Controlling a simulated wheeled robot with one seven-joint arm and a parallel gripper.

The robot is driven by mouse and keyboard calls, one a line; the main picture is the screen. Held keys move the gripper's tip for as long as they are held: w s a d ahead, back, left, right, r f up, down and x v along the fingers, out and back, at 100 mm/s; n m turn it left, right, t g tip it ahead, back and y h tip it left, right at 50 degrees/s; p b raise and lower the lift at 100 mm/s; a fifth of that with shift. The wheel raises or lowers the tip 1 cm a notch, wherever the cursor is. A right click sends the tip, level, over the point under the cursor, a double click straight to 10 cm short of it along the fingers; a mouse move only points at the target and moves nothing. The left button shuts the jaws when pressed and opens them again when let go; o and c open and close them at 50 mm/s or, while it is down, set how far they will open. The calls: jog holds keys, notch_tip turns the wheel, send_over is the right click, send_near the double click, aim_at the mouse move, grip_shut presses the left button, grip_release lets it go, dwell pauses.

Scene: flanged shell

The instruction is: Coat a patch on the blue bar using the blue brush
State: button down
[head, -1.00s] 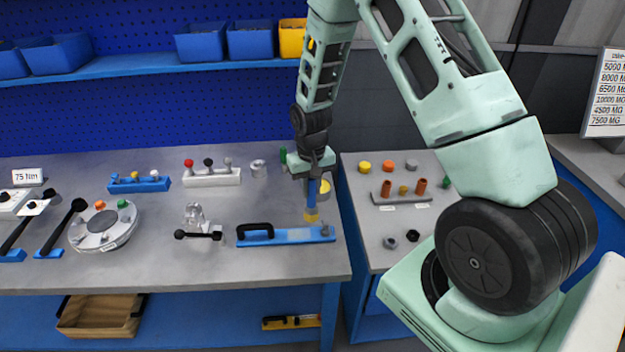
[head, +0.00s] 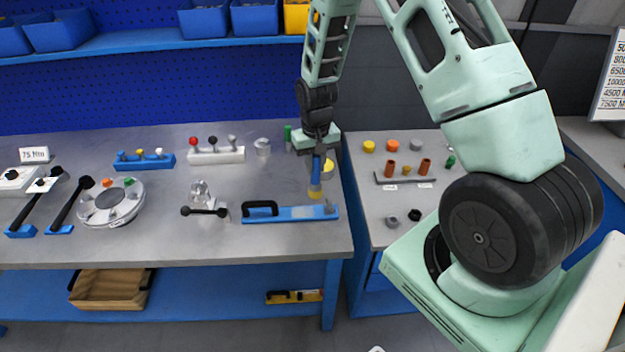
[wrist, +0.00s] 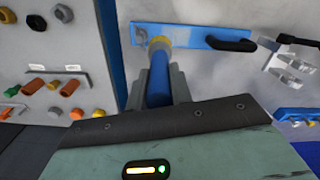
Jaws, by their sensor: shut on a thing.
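The blue bar (head: 290,214) lies flat near the front right of the grey bench, with a black handle (head: 260,207) at its left end. It also shows in the wrist view (wrist: 195,37). My gripper (head: 318,153) is shut on the handle of the blue brush (head: 316,170), which points down with its yellow tip low. In the wrist view the brush (wrist: 158,85) sits between my grey fingers (wrist: 158,92). Its yellow tip overlaps the bar's edge near the end away from the handle. I cannot tell whether it touches. No coated patch can be made out.
A clamp with a black lever (head: 203,205) stands left of the bar. A side bench (head: 395,225) at right holds small coloured parts. The bench between the clamp and the round fixture (head: 110,203) is clear.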

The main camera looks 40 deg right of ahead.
jog(key=shift+r+p, duration=0.3)
jog(key=shift+p, duration=0.55)
